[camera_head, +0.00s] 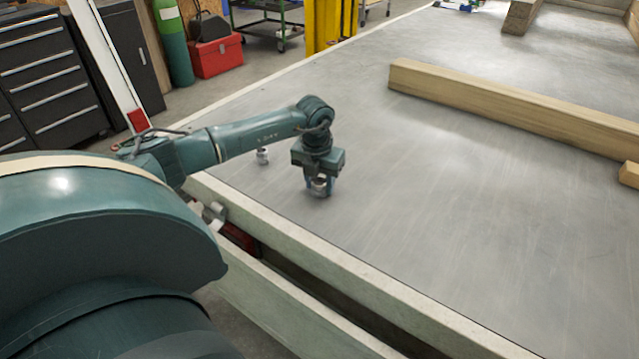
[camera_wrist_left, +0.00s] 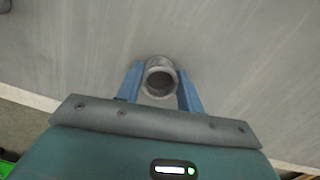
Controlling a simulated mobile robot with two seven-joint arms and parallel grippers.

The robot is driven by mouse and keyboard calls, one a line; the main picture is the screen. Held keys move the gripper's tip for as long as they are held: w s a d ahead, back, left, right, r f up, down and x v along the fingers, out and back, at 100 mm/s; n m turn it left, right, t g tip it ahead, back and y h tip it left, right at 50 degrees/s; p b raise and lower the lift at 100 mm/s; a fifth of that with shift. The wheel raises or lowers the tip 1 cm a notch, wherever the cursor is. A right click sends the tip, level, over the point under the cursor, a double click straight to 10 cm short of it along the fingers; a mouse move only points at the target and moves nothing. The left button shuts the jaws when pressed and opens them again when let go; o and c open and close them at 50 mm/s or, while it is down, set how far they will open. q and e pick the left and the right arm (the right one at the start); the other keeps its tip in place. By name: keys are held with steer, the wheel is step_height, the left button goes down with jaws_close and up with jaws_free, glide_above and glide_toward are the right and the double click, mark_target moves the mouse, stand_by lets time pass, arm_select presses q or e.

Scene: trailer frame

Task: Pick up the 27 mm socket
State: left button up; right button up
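A metal socket (camera_head: 320,187) stands upright at the near left of the grey trailer deck (camera_head: 420,190). My left gripper (camera_head: 319,184) points straight down over it. In the left wrist view, the round hollow end of this socket (camera_wrist_left: 160,77) lies between the two blue fingers of the left gripper (camera_wrist_left: 161,84), which meet its sides. A second metal socket (camera_head: 263,156) stands on the deck to the left of the gripper. No size marking is readable on either one. I cannot tell whether the held socket touches the deck. My right gripper is not in view.
A long wooden beam (camera_head: 500,100) lies across the deck behind and to the right. The trailer's pale side rail (camera_head: 330,272) runs along the near edge. The deck between gripper and beam is clear. A red toolbox (camera_head: 217,56) stands on the floor beyond.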

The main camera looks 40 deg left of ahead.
arm_select(q)
steer(key=c, duration=0.5)
steer(key=shift+c, duration=0.2)
